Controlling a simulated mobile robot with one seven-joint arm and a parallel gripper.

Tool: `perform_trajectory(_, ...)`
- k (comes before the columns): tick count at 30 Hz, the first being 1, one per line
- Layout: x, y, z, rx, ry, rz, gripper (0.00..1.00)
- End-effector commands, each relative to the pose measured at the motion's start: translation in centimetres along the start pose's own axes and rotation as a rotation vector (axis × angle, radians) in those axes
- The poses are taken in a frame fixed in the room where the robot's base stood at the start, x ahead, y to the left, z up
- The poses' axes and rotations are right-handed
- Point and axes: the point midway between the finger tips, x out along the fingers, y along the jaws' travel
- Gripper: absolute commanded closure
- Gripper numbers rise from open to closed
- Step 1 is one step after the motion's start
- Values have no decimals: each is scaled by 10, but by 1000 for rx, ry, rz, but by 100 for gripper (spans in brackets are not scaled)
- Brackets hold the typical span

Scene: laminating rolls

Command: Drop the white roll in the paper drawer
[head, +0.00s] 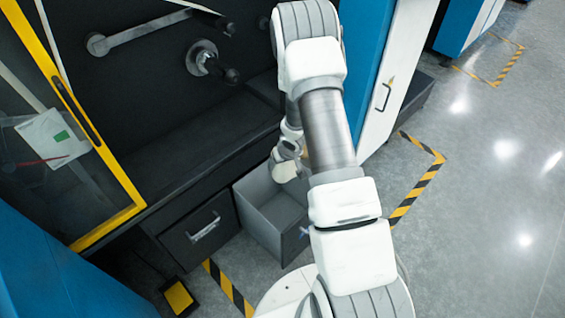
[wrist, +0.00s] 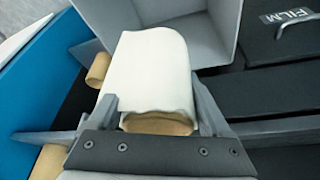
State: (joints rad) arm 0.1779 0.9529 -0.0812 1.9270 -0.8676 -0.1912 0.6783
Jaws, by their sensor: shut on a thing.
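The white roll (wrist: 150,72) has a tan end and sits between the two fingers of my gripper (wrist: 157,105) in the wrist view. My gripper is shut on it. In the head view, my gripper (head: 288,152) is at the back edge of an open grey drawer (head: 272,214), and the white roll (head: 283,172) shows small beneath it, over the drawer's back part. In the wrist view the grey drawer's wall (wrist: 205,22) is just beyond the roll. I cannot read a label on the open drawer.
A closed black drawer (head: 203,232) with a handle is left of the open one; the wrist view shows a FILM label (wrist: 285,15). A tan cylinder (wrist: 98,68) lies left of the roll. A blue and white cabinet (head: 385,95) stands at right.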

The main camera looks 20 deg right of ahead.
Motion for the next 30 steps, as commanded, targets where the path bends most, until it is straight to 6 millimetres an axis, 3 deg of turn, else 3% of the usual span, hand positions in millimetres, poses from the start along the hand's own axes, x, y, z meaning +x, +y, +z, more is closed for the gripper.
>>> perform_trajectory(3, 9, 0, 3, -1, 1, 0, 80)
perform_trajectory(12, 9, 0, 4, 0, 0, 0, 80)
perform_trajectory(13, 9, 0, 4, 0, 0, 0, 14)
perform_trajectory(15, 9, 0, 4, 0, 0, 0, 2)
perform_trajectory(24, 7, 0, 4, 1, -1, 0, 0)
perform_trajectory(30, -22, 0, 2, 3, 1, 0, 0)
